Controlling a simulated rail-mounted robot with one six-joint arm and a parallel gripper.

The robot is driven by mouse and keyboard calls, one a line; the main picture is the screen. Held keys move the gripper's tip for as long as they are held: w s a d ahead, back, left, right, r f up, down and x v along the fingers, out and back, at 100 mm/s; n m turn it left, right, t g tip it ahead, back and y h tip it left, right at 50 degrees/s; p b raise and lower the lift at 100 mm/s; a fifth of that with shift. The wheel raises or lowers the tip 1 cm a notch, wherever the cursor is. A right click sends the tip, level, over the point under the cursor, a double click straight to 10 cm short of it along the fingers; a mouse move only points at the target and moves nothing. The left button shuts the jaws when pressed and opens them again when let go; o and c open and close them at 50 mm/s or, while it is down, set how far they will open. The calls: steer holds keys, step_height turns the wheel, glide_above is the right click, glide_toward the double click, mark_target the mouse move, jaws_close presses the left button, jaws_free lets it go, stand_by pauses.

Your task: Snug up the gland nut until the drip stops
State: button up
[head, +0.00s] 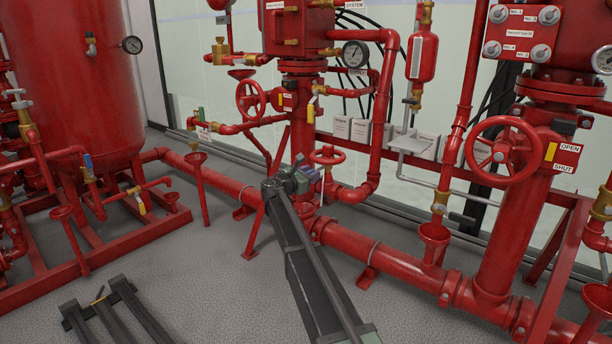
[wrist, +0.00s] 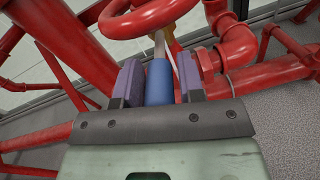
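My gripper (head: 308,172) is at the small red handwheel valve at the centre of the head view. In the wrist view, its two purple fingers (wrist: 159,85) stand on either side of a blue-handled tool (wrist: 159,82), apparently gripping it. The tool's grey shaft points up toward the valve stem, beneath the red handwheel (wrist: 150,15). The same handwheel (head: 327,155) shows just right of my gripper in the head view. A brass-coloured part (wrist: 173,42) shows by the shaft tip. The gland nut itself and any drip cannot be made out.
A red pipe elbow (wrist: 238,45) stands close right of the fingers. A larger handwheel (head: 502,152) is at the right, and a red tank (head: 70,80) at the left. A thick red pipe (head: 390,267) runs along the floor. Grey floor (head: 210,285) is open at the front.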

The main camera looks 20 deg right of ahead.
steer(key=shift+o, duration=1.1)
steer(key=v, duration=1)
steer(key=shift+s+a, duration=0.2)
steer(key=shift+a, duration=0.15)
